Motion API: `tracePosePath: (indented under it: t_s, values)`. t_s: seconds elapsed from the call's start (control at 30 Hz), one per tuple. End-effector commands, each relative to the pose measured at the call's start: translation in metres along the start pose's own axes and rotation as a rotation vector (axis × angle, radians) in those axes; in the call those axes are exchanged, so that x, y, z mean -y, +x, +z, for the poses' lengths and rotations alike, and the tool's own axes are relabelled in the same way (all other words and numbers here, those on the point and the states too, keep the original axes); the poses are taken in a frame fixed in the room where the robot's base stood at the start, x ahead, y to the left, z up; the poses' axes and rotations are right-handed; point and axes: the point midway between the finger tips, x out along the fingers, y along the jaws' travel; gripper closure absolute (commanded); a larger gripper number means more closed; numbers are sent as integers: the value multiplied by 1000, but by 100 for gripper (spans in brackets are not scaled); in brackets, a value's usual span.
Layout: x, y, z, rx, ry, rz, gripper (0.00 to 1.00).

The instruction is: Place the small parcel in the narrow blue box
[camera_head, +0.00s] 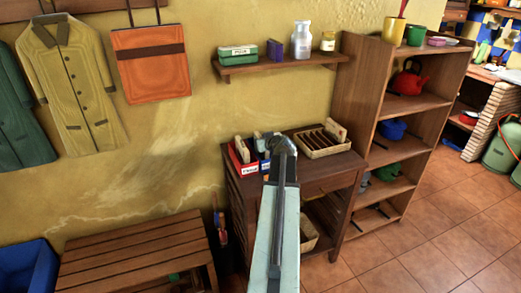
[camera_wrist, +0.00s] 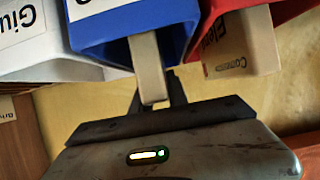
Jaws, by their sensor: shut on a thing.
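The narrow blue box (camera_head: 261,146) stands between a red box and my arm on the small brown cabinet. In the wrist view the blue box (camera_wrist: 188,28) fills the upper middle, with its open end towards my gripper (camera_wrist: 158,98). My gripper is shut on a slim pale piece, seen edge-on, which looks like the small parcel (camera_wrist: 148,62). The parcel's far end overlaps the blue box's opening and appears to reach into it; how deep I cannot tell. In the head view my arm hides the gripper tip and the parcel.
The red box (camera_head: 242,168), holding a pale labelled parcel (camera_wrist: 240,42), is beside the blue box. A white labelled box (camera_wrist: 45,45) is on its other side in the wrist view. A slotted wooden tray (camera_head: 322,145) is on the cabinet's right. A wall shelf (camera_head: 280,65) hangs above.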

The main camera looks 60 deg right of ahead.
Motion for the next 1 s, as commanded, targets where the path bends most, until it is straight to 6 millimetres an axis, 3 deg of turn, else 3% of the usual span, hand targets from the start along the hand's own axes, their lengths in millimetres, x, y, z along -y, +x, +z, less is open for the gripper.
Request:
tracePosePath:
  t_s: [0.37,0.4,0.47,0.8,1.0]
  values:
    - [1,3,6,0,0,-1,100]
    - [1,2,5,0,0,-1,69]
    - [1,2,4,0,0,-1,59]
    - [1,0,0,0,-1,-1,59]
    - [3,-42,-2,1,1,0,59]
